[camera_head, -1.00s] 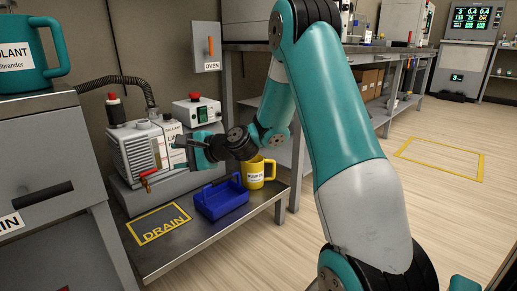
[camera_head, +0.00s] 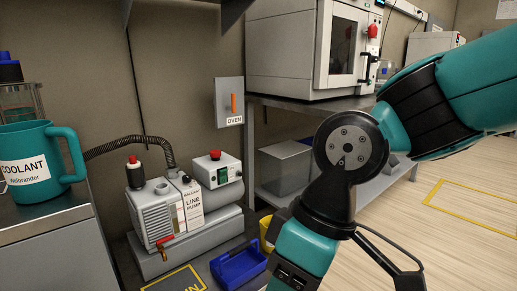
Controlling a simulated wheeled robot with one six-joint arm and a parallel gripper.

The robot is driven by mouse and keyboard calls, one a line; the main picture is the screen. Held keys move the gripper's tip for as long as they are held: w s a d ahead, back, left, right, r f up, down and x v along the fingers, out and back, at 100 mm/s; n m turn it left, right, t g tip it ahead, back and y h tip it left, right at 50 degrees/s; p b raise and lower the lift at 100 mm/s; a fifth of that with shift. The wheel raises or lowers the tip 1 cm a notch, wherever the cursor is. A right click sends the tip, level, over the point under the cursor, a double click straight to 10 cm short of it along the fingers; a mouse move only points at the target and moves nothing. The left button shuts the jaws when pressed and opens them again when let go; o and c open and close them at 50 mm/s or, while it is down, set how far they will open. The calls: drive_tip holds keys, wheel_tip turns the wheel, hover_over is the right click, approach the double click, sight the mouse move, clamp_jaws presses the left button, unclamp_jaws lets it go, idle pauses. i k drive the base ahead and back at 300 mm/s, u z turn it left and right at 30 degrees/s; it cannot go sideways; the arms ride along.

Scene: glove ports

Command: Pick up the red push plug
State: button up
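I cannot tell for sure which red part is the red push plug. A red round knob (camera_head: 373,31) sits at the upper right of the oven-like cabinet's front. A red-topped black cap (camera_head: 133,164) stands upright on the line pump. A red button (camera_head: 214,154) is on top of the small grey control box. My arm reaches in from the right and its wrist bends down toward the bottom edge, in front of the bench. My gripper's fingers are outside the picture, so what they hold does not show.
The line pump (camera_head: 158,216) stands at lower left, with a red valve handle (camera_head: 165,240). A blue tray (camera_head: 238,266) and a yellow mug (camera_head: 266,230), partly covered by my arm, are beside it. A teal coolant jug (camera_head: 35,165) is at left. Open floor lies right.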

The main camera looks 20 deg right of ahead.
sight(215, 154)
drive_tip(key=z, duration=0.4)
drive_tip(key=i, duration=0.7)
drive_tip(key=u, duration=0.5)
drive_tip(key=i, duration=0.8)
drive_tip(key=u, duration=0.9)
